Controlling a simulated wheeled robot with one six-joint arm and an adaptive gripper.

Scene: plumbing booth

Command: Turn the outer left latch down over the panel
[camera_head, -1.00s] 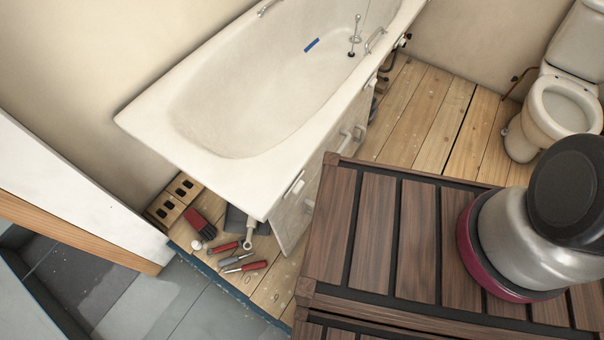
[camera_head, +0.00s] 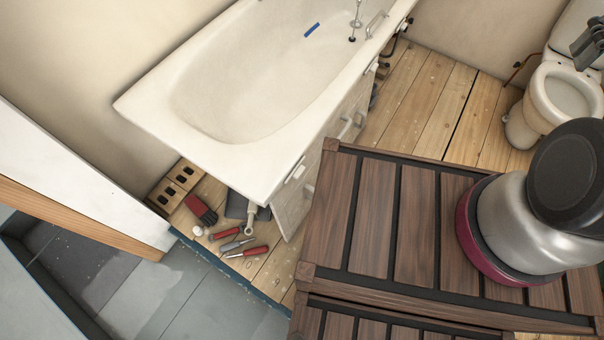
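The bath's side panel (camera_head: 298,206) stands under the long rim of the white bathtub, seen steeply from above. A small white latch (camera_head: 295,174) sits just below the rim near the panel's near end; it is too small to tell exactly how it is turned. Another white latch (camera_head: 372,67) shows farther along the rim. Grey handles (camera_head: 347,127) stick out from the panel. My gripper (camera_head: 588,44) is partly in view at the top right edge, in front of the toilet and far from the latches. Its fingers are cut off and unclear.
My slatted brown deck (camera_head: 385,230) hides the lower part of the panel. Hand tools (camera_head: 240,246) and a brick (camera_head: 173,187) lie on the boards by the tub's near end. The plank floor (camera_head: 430,110) between tub and toilet (camera_head: 565,95) is mostly clear.

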